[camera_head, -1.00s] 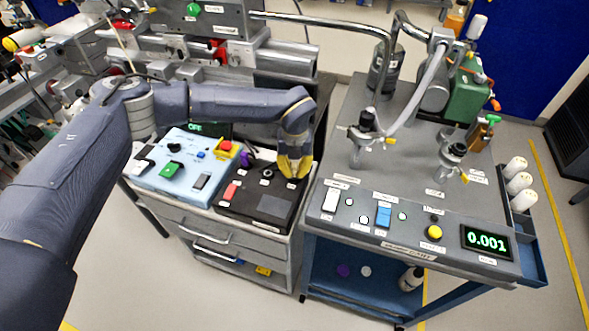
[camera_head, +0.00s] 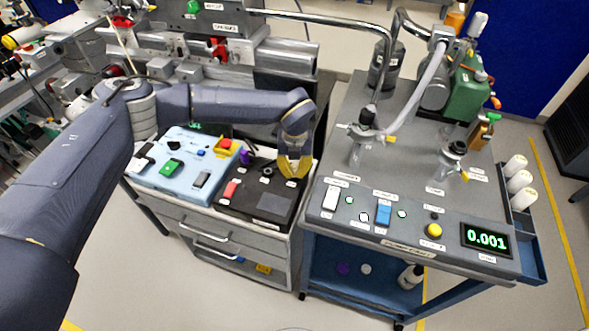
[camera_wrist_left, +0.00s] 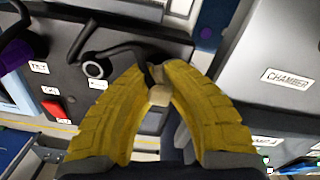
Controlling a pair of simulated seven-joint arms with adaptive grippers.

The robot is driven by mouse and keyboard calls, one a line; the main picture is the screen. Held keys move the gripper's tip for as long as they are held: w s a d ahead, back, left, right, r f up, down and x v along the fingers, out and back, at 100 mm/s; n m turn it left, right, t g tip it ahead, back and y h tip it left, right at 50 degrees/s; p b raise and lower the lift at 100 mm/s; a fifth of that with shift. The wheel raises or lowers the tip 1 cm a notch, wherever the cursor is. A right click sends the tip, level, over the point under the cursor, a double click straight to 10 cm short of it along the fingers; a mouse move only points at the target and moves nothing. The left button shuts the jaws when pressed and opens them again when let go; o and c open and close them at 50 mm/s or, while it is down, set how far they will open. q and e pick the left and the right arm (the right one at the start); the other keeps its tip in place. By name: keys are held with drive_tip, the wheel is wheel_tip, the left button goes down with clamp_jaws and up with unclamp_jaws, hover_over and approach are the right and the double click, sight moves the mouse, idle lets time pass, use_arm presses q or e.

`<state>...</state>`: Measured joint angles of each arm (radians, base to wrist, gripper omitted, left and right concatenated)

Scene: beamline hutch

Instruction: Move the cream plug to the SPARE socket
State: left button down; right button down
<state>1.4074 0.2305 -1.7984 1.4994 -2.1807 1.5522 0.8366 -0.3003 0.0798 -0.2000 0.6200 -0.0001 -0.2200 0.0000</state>
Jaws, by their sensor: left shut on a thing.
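The cream plug (camera_wrist_left: 160,95) sits between the fingertips of my left gripper (camera_wrist_left: 158,88), which is shut on it in the left wrist view. A dark cable runs up from the plug. A round socket with a pale rim (camera_wrist_left: 95,69) shows bare on the box, left of the fingers. I cannot tell whether the plug touches the box or read which label is SPARE. My right gripper is not in view.
A red switch (camera_head: 231,189) and a purple knob (camera_head: 246,156) are on or beside the black box. A blue control box (camera_head: 185,177) stands left of it. The grey pump cart (camera_head: 455,210) stands close on the right, with a narrow gap between.

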use_arm(q)
drive_tip(key=c, duration=1.4)
unclamp_jaws()
drive_tip(key=shift+c, duration=0.2)
